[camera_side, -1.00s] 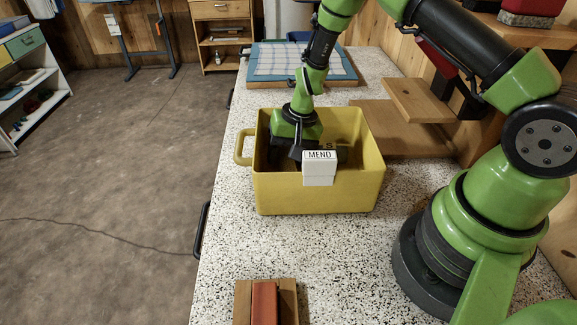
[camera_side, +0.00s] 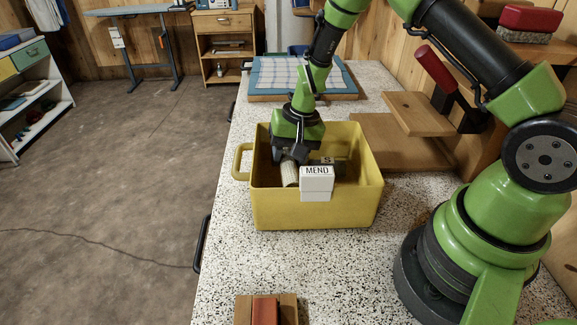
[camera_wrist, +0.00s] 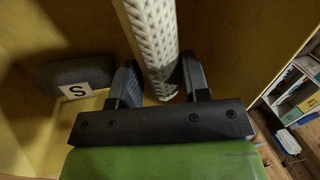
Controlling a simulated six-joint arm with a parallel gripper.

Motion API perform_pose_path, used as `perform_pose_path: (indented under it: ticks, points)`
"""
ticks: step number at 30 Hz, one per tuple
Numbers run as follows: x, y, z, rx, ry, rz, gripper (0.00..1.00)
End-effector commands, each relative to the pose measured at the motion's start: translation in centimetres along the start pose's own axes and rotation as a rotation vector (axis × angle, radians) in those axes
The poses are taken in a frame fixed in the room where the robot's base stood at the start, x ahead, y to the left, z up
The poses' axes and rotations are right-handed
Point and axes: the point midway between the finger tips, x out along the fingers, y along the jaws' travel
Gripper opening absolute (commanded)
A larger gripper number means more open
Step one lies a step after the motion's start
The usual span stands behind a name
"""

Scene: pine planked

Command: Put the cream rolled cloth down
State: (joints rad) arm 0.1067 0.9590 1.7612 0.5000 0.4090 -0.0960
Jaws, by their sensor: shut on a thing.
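The cream rolled cloth (camera_wrist: 152,38) has a ribbed, patterned surface and sits between the two fingers of my gripper (camera_wrist: 158,82) in the wrist view. In the side view the cloth (camera_side: 289,172) shows below my gripper (camera_side: 291,156), inside the yellow bin (camera_side: 316,208). The gripper is shut on it. The near wall of the bin hides the cloth's lower end, so I cannot tell whether it touches the bin floor.
A white card reading MEND (camera_side: 317,178) is on the bin's near wall. A dark thing with an S tag (camera_wrist: 75,74) lies in the bin.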

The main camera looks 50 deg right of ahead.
Motion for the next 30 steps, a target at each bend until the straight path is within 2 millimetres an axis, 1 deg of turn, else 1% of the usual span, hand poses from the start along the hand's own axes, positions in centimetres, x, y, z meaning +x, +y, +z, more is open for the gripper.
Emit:
perform_pose_path:
  ticks: [1, 6, 11, 14, 18, 21, 24, 27, 30]
  points:
    - [-0.9, -0.3, -0.1, 0.000, 0.004, -0.003, 0.19]
    - [-3.8, -0.9, -0.1, 0.000, 0.005, -0.003, 0.19]
    - [-6.2, -1.3, 0.1, -0.023, -0.001, -0.002, 0.19]
    - [-8.0, -1.2, 0.9, -0.112, -0.021, 0.002, 0.19]
    - [-10.8, -0.4, 2.9, -0.316, -0.068, 0.008, 0.19]
    - [-12.4, 0.2, 4.3, -0.454, -0.102, 0.008, 0.19]
    - [-13.6, 0.8, 5.5, -0.563, -0.130, 0.006, 0.19]
    - [-14.2, 1.1, 6.2, -0.628, -0.147, 0.004, 0.19]
    - [-13.7, 0.9, 5.8, -0.598, -0.143, 0.006, 0.19]
